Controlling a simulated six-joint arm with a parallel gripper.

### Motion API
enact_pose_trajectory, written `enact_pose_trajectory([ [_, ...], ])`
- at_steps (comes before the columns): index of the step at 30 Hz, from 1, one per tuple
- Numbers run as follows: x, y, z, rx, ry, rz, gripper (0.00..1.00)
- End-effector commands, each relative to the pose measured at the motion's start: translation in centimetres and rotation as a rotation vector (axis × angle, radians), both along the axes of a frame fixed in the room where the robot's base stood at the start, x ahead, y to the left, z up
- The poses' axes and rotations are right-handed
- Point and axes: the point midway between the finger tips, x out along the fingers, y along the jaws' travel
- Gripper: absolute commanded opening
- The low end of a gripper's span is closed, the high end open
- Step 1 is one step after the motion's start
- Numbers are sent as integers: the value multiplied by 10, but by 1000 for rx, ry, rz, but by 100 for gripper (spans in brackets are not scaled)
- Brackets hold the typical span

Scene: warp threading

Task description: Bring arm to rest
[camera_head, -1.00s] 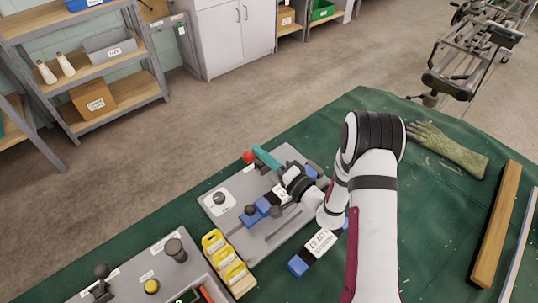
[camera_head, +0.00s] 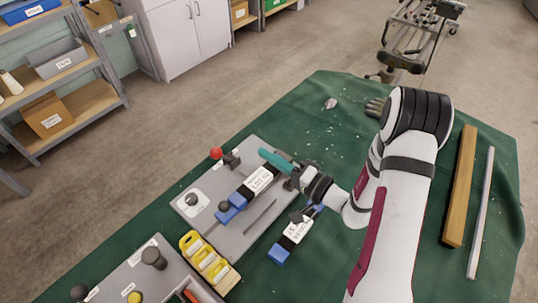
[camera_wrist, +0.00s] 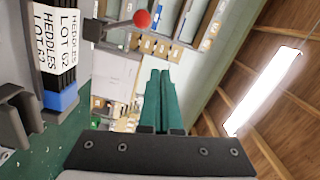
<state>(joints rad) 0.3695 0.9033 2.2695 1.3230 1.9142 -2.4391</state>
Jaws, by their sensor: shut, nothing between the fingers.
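My gripper (camera_head: 264,153) is shut and empty, its teal fingers extending over the far right part of the grey fixture plate (camera_head: 262,217). In the wrist view its two fingers (camera_wrist: 162,80) lie side by side. A blue-ended heddle pack with a white label (camera_head: 258,180) sits on the plate, just left of my gripper. The pack also shows at the left of the wrist view (camera_wrist: 55,35), labelled "HEDDLES LOT 62". A second labelled pack (camera_head: 297,231) lies on the green cloth right of the plate; my wrist is close to its far end.
A lever with a red knob (camera_head: 216,154) stands at the plate's back edge. Yellow holders (camera_head: 205,258) and a grey control panel (camera_head: 140,275) are at the front left.

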Motion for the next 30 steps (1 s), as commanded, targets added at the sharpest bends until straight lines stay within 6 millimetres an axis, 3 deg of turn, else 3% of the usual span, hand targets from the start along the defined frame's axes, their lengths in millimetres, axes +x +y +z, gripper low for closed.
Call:
enact_pose_trajectory([
  [7, 0, 1, 1, 2, 1, 5, 0],
  [10, -14, 21, 24, 32, 37, 118, 0],
  [11, -25, 33, 38, 44, 67, 192, 0],
  [13, -70, 67, 72, 35, 194, 423, 0],
  [15, -136, 89, 95, -80, 404, 651, 0],
  [16, -164, 92, 98, -160, 503, 714, 0],
  [18, -220, 80, 95, -395, 720, 757, 0],
  [21, -266, 40, 83, -726, 931, 603, 0],
  [25, -280, -9, 78, -965, 1017, 294, 0],
  [30, -280, -33, 79, -1034, 1025, 120, 0],
])
